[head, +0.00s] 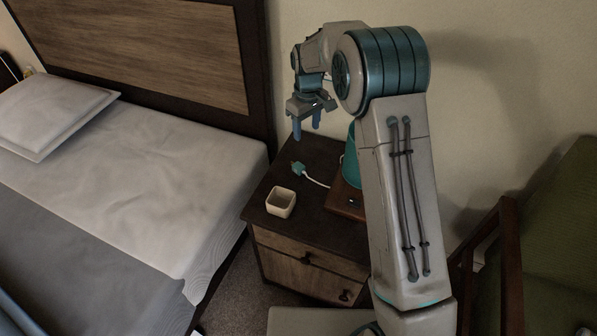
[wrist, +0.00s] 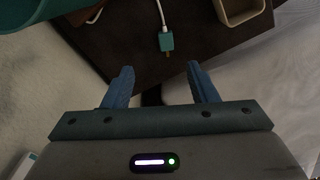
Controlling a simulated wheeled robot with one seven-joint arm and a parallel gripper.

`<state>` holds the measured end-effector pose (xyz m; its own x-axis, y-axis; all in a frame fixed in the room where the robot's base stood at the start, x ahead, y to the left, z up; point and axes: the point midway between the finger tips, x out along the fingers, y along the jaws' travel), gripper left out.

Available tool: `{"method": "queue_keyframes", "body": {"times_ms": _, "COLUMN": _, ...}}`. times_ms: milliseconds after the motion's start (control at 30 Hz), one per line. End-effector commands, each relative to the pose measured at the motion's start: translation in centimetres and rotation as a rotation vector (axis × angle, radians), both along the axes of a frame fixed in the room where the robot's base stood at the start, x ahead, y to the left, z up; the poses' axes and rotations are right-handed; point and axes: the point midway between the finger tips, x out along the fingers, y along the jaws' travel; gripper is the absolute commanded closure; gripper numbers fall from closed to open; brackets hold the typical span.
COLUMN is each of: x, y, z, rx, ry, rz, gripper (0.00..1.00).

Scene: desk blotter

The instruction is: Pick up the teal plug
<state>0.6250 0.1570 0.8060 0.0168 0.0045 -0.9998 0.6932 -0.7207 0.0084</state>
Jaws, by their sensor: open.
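The teal plug (head: 297,166) lies on the dark top of the nightstand (head: 262,195), with a white cord running from it to the right. In the wrist view the teal plug (wrist: 166,42) shows its prongs pointing toward my gripper and its cord leading away. My gripper (head: 307,131) is open and empty, held above the back of the nightstand. In the wrist view the blue fingers of my gripper (wrist: 160,84) stand apart, with the plug beyond their tips and roughly between them.
A small cream open box (head: 281,202) stands on the nightstand in front of the plug. A teal lamp-like object (head: 350,160) on a wooden base (head: 345,200) stands to the right, partly hidden by my arm. The bed (head: 140,170) is at left, and the wall is behind.

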Motion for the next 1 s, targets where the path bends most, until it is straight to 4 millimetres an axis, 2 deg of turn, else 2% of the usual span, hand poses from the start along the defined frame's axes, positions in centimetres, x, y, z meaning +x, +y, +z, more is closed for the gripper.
{"method": "queue_keyframes", "body": {"times_ms": 33, "x": 0.5, "y": 0.6, "z": -1.4, "rx": -0.002, "ry": 0.007, "rz": 0.02, "gripper": 0.47}}
{"method": "queue_keyframes", "body": {"times_ms": 200, "x": 1.4, "y": 1.6, "z": -3.4, "rx": -0.005, "ry": 0.017, "rz": 0.058, "gripper": 0.47}}
{"method": "queue_keyframes", "body": {"times_ms": 367, "x": 1.4, "y": 1.8, "z": -5.7, "rx": -0.006, "ry": 0.021, "rz": 0.065, "gripper": 0.47}}
{"method": "queue_keyframes", "body": {"times_ms": 600, "x": 1.4, "y": 1.7, "z": -10.3, "rx": -0.006, "ry": 0.021, "rz": 0.063, "gripper": 0.47}}
{"method": "queue_keyframes", "body": {"times_ms": 1000, "x": 1.2, "y": 2.0, "z": -13.4, "rx": -0.006, "ry": 0.019, "rz": 0.064, "gripper": 0.47}}
